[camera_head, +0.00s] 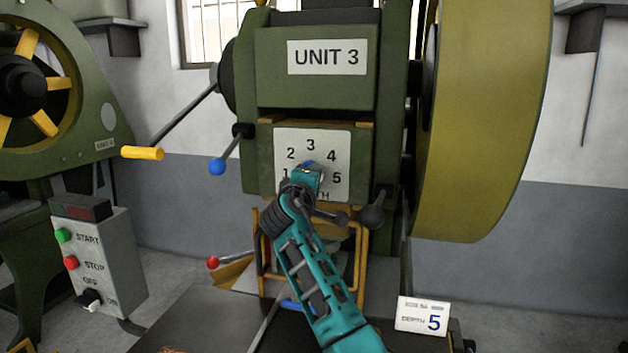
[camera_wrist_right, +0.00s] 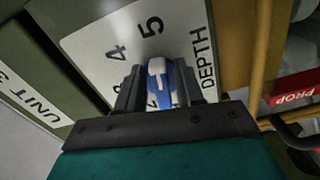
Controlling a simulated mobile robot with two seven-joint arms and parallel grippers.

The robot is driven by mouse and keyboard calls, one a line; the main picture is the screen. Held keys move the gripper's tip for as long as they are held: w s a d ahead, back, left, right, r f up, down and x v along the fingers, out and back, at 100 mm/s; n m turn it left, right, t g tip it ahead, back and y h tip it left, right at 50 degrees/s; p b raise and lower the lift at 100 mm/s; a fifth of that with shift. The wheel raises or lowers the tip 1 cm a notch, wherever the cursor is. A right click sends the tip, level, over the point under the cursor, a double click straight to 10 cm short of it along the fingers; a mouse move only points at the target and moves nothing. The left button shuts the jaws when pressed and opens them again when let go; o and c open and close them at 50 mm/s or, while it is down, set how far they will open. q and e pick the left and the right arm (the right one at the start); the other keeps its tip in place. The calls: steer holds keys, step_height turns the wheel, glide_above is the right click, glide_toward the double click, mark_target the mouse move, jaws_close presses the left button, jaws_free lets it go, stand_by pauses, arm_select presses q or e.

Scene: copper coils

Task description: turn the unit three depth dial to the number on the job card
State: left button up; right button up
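The unit three depth dial is a blue knob with a white pointer stripe, seen in the right wrist view (camera_wrist_right: 161,78). Its stripe points toward the 5 on the white number plate (camera_head: 283,139). In the head view the knob is mostly hidden by my right gripper (camera_head: 308,170). In the right wrist view its two dark fingers (camera_wrist_right: 160,88) stand on either side of the knob; a little of the plate shows between the left finger and the knob, so it looks open around it. The job card (camera_head: 422,316) reads DEPTH 5. My left gripper is not in view.
A blue-tipped lever (camera_head: 217,166) and a yellow-handled crank (camera_head: 143,153) stick out left of the plate. A large yellow-green flywheel (camera_head: 490,120) is on the right. A grey START/STOP control box (camera_head: 120,260) stands at lower left. A red PROP tag (camera_wrist_right: 295,92) shows in the wrist view.

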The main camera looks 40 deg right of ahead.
steer(key=shift+o, duration=0.5)
steer(key=v, duration=1.3)
